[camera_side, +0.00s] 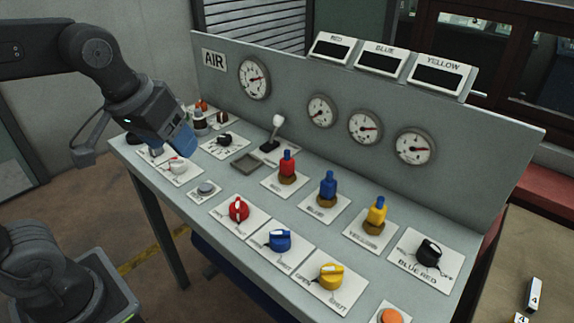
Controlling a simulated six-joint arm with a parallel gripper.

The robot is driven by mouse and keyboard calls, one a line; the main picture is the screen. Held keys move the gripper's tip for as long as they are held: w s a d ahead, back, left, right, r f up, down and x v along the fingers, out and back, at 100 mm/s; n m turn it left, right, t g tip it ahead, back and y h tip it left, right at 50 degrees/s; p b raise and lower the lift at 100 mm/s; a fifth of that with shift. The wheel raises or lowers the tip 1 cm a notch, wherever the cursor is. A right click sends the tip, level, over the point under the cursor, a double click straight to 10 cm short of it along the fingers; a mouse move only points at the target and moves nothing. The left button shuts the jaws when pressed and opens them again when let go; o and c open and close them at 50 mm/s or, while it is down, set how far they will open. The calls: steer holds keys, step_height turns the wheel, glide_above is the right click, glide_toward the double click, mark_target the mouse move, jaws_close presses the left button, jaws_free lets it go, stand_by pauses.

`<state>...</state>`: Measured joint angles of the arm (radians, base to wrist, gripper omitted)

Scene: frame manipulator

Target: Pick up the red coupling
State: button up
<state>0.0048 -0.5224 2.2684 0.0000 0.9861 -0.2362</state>
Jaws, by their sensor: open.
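The red coupling (287,166) stands upright on a brass base on a white label plate, at the left of a row of three couplings on the console. My gripper (133,153) is at the left, above the console's left end, with its jaws apart and nothing seen between them. It is well to the left of the red coupling and apart from it. One finger has a blue tip. The red coupling is in clear view.
A blue coupling (328,188) and a yellow coupling (376,214) stand right of the red one. Red (239,209), blue (280,240) and yellow (331,276) knobs sit in front. A white-topped lever (275,130) stands behind left. The upright gauge panel (300,85) closes the back.

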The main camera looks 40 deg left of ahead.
steer(key=w+r+n+g, duration=0.2)
steer(key=w+n, duration=0.4)
steer(key=w, duration=0.7)
steer(key=n+g, duration=0.3)
steer(key=n, duration=0.4)
glide_above(287, 159)
step_height(287, 159, down, 7)
steer(key=shift+w+f, duration=0.15)
steer(key=shift+f, duration=0.3)
step_height(287, 159, down, 8)
steer(key=shift+a+f, duration=0.1)
step_height(287, 159, down, 5)
steer(key=shift+w+a, duration=0.15)
steer(key=c, duration=1.1)
